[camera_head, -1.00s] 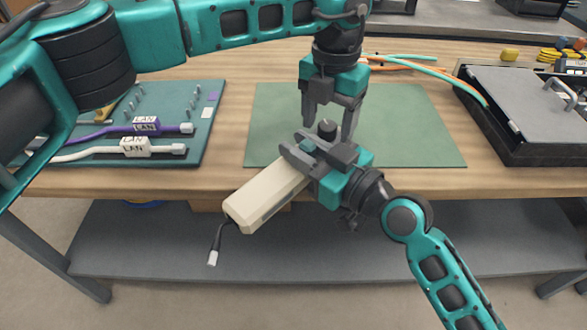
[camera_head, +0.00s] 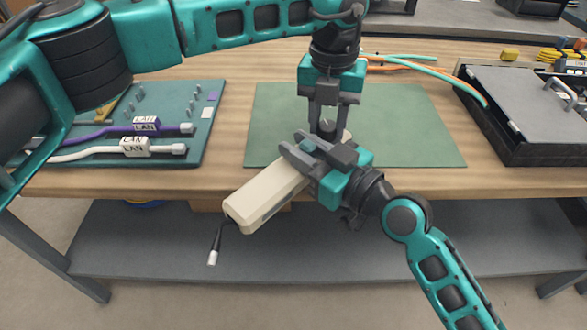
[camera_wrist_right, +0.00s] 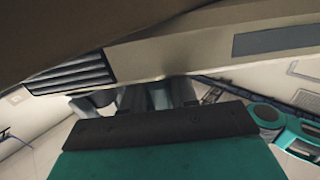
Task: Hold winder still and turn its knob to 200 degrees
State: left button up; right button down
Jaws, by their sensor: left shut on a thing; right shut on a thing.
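The winder (camera_head: 262,200) is a long beige box, held at a slant over the table's front edge. A short dark cable with a pale tip hangs from its lower end. My right gripper (camera_head: 298,148) is shut across its upper part. The beige body (camera_wrist_right: 190,52) fills the top of the right wrist view, with a ribbed dark vent and a grey panel. The dark knob (camera_head: 326,129) is at the upper end of the winder. My left gripper (camera_head: 326,122) comes down from above and is shut on the knob, mostly hiding it.
A green mat (camera_head: 405,125) lies under the grippers, mostly bare. A teal board (camera_head: 190,105) with purple and white LAN cables and pegs is at left. A dark tray (camera_head: 520,135) with a grey lid stands at right. Orange and teal cables run behind.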

aim_at(328, 124)
pick_arm(q)
jog(key=shift+c, duration=1.1)
jog(key=m, duration=0.8)
jog(key=shift+y, duration=0.3)
jog(key=o, duration=1)
jog(key=shift+r, duration=4.05)
